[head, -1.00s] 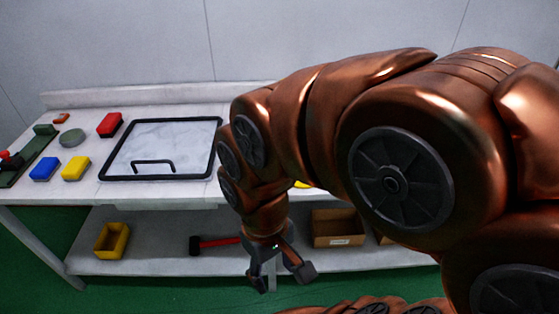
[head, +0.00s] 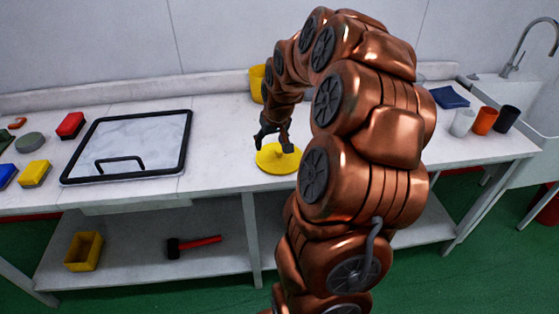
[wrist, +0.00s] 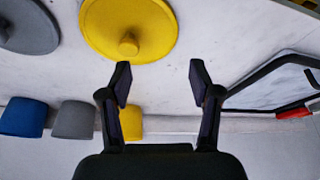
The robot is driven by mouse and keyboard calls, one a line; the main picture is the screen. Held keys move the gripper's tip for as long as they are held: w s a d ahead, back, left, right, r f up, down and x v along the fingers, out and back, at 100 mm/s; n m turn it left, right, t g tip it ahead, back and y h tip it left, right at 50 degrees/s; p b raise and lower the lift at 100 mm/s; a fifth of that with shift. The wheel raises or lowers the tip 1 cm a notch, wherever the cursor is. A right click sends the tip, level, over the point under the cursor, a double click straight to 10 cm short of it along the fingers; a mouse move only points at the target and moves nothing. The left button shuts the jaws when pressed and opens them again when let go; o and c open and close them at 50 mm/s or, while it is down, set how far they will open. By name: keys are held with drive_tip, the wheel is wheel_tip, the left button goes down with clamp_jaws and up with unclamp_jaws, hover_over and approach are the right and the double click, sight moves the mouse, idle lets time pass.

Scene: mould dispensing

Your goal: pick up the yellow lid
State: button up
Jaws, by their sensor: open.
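The yellow lid (head: 278,160) is a round disc lying flat on the white table, partly hidden by my gripper in the head view. In the wrist view the lid (wrist: 128,25) is at the top, left of centre, with a small yellow knob (wrist: 128,45) in its middle. My gripper (wrist: 160,78) is open and empty, its two fingers apart. The knob is beyond the fingertips and left of the middle between them. In the head view my gripper (head: 273,141) hangs pointing down just above the lid; I cannot tell its exact height.
A black-framed tray (head: 186,143) lies left of the lid. Behind my gripper stands a yellow container (head: 257,83). The wrist view shows a grey lid (wrist: 28,28) and blue (wrist: 22,117) and grey (wrist: 73,120) containers. Cups (head: 485,121) stand at the right, near a sink.

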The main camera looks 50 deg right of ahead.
approach(279, 150)
drive_tip(key=x, duration=0.3)
drive_tip(key=shift+d+m+h, duration=0.2)
drive_tip(key=shift+m+h, duration=0.1)
drive_tip(key=shift+m, duration=0.1)
drive_tip(key=shift+a+p+x, duration=0.2)
drive_tip(key=shift+p+x, duration=1.2)
drive_tip(key=shift+x, duration=2.25)
clamp_jaws()
